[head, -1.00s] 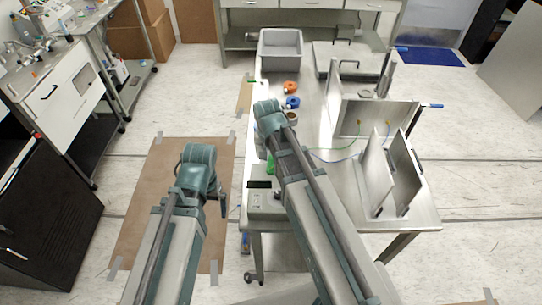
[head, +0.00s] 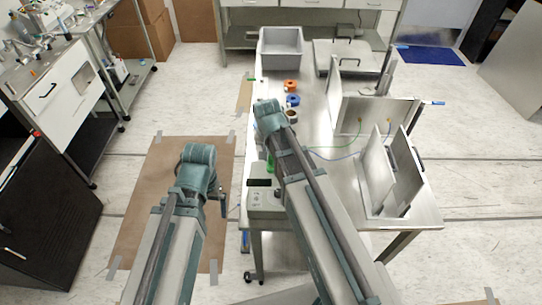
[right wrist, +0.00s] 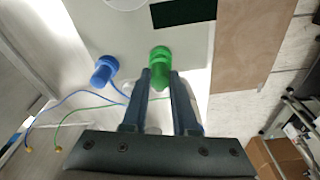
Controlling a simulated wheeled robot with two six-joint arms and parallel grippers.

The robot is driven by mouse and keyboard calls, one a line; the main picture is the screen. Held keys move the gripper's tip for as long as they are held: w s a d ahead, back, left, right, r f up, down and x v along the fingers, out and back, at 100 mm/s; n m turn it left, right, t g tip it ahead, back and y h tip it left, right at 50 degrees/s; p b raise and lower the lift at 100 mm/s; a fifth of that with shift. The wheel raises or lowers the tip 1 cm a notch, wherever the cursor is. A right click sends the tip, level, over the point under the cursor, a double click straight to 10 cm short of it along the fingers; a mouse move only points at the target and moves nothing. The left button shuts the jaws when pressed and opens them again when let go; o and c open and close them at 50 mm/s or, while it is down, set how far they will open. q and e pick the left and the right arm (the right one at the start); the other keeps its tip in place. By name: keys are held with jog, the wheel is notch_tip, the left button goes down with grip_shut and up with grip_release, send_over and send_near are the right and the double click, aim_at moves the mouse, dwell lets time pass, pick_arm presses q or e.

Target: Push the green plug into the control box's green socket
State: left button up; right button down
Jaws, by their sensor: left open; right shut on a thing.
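The green plug (right wrist: 160,58) is between the fingertips of my right gripper (right wrist: 160,75), which is shut on it. It also shows as a small green patch (head: 270,165) beside my right arm in the head view. The grey control box (head: 262,203) with its dark display (head: 259,183) stands at the table's near left corner. In the right wrist view, the plug is over the box's pale face (right wrist: 128,35); I cannot tell whether they touch. The green socket is not visible. My left gripper (head: 224,207) is open and empty, left of the box.
A blue plug (right wrist: 103,70) is left of the green one; blue and green cables trail left in the wrist view. Metal panels (head: 380,170) stand on the table's right. Tape rolls (head: 292,99) and a grey bin (head: 281,50) are farther back. Brown floor covering (head: 150,200) lies left.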

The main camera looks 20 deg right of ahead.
jog(key=shift+f, duration=0.25)
jog(key=shift+f+b, duration=0.3)
jog(key=shift+b, duration=0.25)
jog(key=shift+f+b, duration=0.4)
dwell(2.0)
jog(key=shift+s, duration=0.1)
dwell(0.5)
jog(key=shift+c, duration=0.6)
grip_release()
jog(key=shift+r, duration=0.15)
jog(key=shift+r+p, duration=2.35)
jog(key=shift+p, duration=0.15)
